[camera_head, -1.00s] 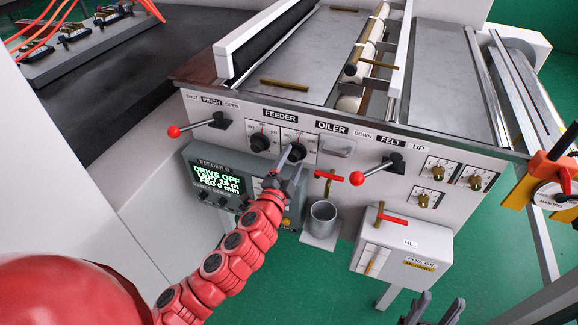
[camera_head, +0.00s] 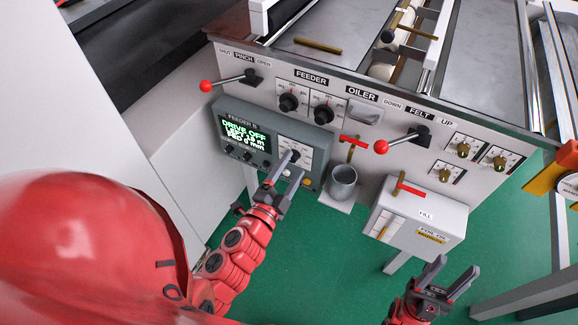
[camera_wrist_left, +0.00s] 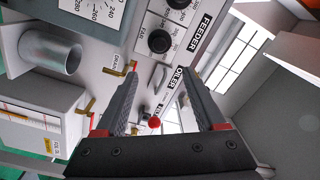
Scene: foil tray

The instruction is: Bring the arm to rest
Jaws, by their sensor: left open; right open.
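My left gripper (camera_head: 292,167) is in the head view, in front of the right part of the grey feeder display box (camera_head: 232,150), below the feeder dials. Its fingers are apart with nothing between them. In the left wrist view, the fingers (camera_wrist_left: 160,70) are spread and empty, pointing up along the panel. My right gripper (camera_head: 456,268) is at the lower right of the head view, open and empty above the green floor. The display reads DRIVE OFF; its smaller lines are hard to read. Whether the left fingertips touch the box cannot be told.
The machine panel carries a red-knobbed pinch lever (camera_head: 230,82), two feeder dials (camera_head: 288,102), a felt lever (camera_head: 402,140) and a red-handled tap (camera_head: 352,143) above a metal cup (camera_head: 343,182). Green floor (camera_head: 315,255) is open below.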

